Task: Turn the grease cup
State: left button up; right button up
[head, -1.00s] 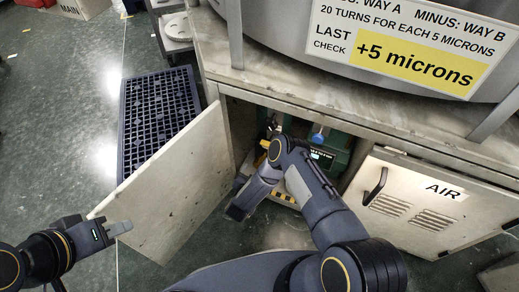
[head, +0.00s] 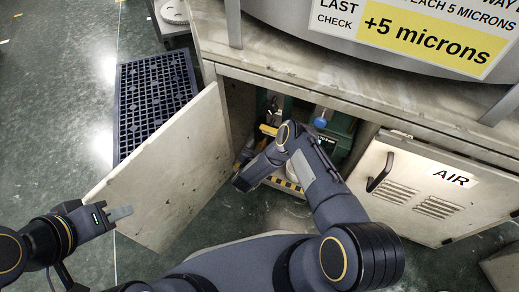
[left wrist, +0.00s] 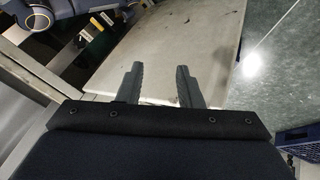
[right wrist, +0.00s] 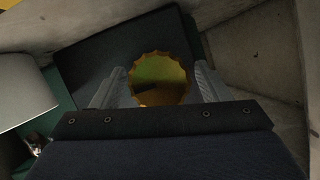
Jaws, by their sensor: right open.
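The grease cup (right wrist: 160,68) shows in the right wrist view as a golden, round cap with a scalloped rim. My right gripper (right wrist: 160,80) is open, with one finger on each side of the cup. I cannot tell whether either finger touches it. In the head view my right arm reaches into the open cabinet, and the arm hides the cup and fingertips. My left gripper (head: 119,213) is near the free edge of the open cabinet door (head: 170,170).
The cabinet holds green equipment, a blue knob (head: 320,123) and a yellow-black striped edge (head: 285,185). A dark grate (head: 150,100) lies on the floor at the left.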

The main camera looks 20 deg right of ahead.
jog(key=c, duration=1)
jog(key=shift+o, duration=0.2)
jog(key=m, duration=0.1)
jog(key=m+t+y+b, duration=0.1)
jog(key=m+t+b, duration=0.1)
jog(key=shift+s+d+f+m+y, duration=0.1)
jog(key=shift+f+m+y, duration=0.15)
jog(key=shift+m+y, duration=0.05)
jog(key=shift+m+t+y+b, duration=0.4)
jog(key=shift+m+t+b, duration=0.35)
jog(key=shift+m, duration=0.55)
jog(key=shift+r, duration=0.1)
jog(key=o, duration=1)
jog(key=shift+c, duration=0.2)
